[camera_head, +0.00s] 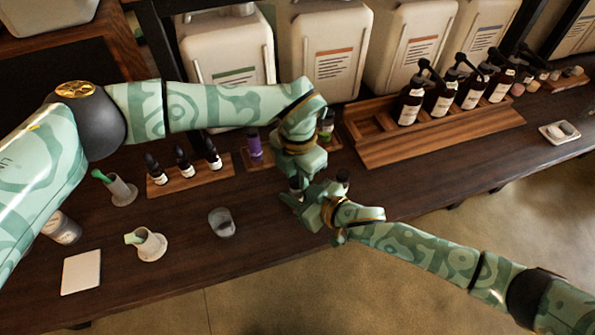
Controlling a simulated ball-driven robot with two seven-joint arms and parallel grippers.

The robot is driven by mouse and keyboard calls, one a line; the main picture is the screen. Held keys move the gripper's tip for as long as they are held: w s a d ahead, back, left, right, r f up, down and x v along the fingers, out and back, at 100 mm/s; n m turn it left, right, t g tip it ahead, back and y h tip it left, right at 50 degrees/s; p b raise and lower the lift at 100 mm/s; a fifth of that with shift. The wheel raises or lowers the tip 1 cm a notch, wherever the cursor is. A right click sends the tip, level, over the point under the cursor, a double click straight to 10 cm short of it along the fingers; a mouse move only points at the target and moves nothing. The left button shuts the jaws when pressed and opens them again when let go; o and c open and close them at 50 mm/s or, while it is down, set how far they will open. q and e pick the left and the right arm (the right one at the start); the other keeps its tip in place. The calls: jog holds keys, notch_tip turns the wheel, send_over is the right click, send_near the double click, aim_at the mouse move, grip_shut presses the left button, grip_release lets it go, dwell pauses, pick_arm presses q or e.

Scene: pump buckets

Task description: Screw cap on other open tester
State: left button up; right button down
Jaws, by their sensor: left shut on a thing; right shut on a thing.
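My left gripper (302,168) reaches down over the middle of the counter. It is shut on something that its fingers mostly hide. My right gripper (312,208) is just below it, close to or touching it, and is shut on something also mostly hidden. A small dark piece with a pale part (295,184) shows between the two grippers. A dark round top (342,175) shows just above the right gripper. I cannot tell which is cap and which is tester. A purple-labelled bottle (254,146) and a green-labelled bottle (326,126) stand behind the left gripper.
Several dark dropper bottles (183,163) stand in a wooden holder at left. Pump bottles (440,95) stand in a wooden tray (440,136). Large white containers (325,50) line the back.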

pick_arm(q)
jog(key=shift+f, duration=0.55)
